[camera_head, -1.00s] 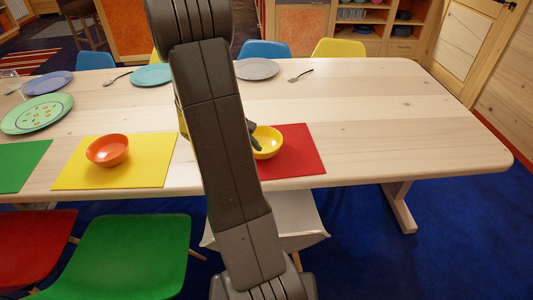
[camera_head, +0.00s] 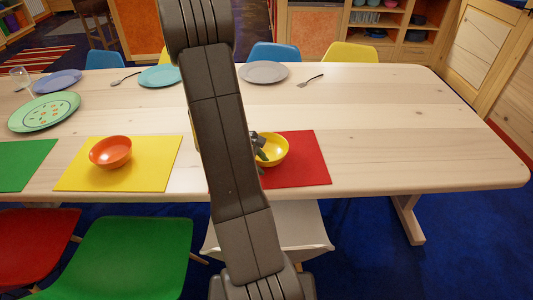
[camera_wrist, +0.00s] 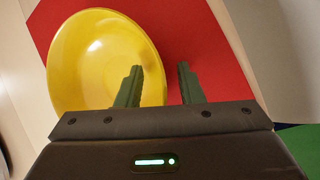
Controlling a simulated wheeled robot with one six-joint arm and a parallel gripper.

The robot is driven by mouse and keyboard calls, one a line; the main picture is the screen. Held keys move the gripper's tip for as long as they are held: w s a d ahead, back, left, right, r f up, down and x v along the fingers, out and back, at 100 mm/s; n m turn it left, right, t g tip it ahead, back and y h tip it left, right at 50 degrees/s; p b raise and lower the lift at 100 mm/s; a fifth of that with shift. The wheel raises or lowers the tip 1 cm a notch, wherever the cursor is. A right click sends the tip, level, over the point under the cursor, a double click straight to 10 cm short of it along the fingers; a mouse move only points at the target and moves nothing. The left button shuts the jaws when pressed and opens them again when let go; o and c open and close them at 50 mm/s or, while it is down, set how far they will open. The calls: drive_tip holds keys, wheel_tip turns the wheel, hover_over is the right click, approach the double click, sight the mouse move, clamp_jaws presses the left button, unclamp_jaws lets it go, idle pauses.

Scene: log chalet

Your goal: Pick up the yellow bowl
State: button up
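The yellow bowl (camera_head: 275,150) sits on a red placemat (camera_head: 308,172) near the table's front edge, partly hidden behind my arm and gripper. My gripper (camera_head: 259,146) is at the bowl's left part in the head view. In the wrist view, my gripper (camera_wrist: 160,68) is open. One dark finger overlaps the inside of the yellow bowl (camera_wrist: 88,60), and the other is over the red placemat (camera_wrist: 215,55). The bowl's rim runs between the fingers with a gap to the outer finger. Contact with the inner finger cannot be told.
An orange bowl (camera_head: 110,152) stands on a yellow placemat (camera_head: 140,176) to the left. Plates and forks lie along the far side of the wooden table (camera_head: 420,140). Chairs stand at the front and back. The table's right part is clear.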

clamp_jaws()
drive_tip(key=shift+r, duration=0.1)
